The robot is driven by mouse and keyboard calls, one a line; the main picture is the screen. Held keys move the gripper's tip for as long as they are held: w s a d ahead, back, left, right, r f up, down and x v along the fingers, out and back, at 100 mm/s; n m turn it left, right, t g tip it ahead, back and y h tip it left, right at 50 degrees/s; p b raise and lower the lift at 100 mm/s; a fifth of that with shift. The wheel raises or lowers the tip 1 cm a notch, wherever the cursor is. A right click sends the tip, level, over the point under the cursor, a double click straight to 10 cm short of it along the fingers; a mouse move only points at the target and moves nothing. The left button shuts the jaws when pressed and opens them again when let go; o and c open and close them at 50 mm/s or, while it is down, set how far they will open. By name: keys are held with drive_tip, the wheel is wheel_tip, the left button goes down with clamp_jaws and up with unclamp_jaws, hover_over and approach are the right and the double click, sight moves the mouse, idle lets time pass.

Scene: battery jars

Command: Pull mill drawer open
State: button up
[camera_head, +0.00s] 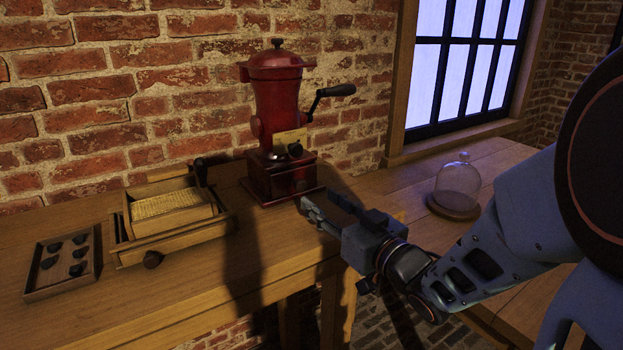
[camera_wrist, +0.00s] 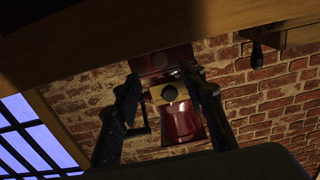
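The red mill (camera_head: 275,95) stands on the wooden table against the brick wall, with a crank on its right side. Its square red base (camera_head: 283,178) has a drawer front with a small dark knob (camera_head: 301,185); the drawer looks closed. My gripper (camera_head: 318,202) is open and empty, in front of the base and apart from it. In the wrist view the mill (camera_wrist: 182,122) appears upside down between my open fingers (camera_wrist: 160,78), with its base (camera_wrist: 152,60) beyond the fingertips. The drawer knob is not clear in that view.
A wooden box device (camera_head: 170,205) with a yellowish top and a small tray (camera_head: 62,262) of dark pieces lie left of the mill. A glass dome (camera_head: 458,182) on a wooden base stands at right. The table front (camera_head: 270,255) before the mill is clear.

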sight(302, 186)
drive_tip(key=b+x, duration=0.1)
drive_tip(key=x, duration=0.6)
drive_tip(key=shift+w+a, duration=0.25)
drive_tip(key=shift+w, duration=0.1)
drive_tip(key=shift+c, duration=0.4)
clamp_jaws()
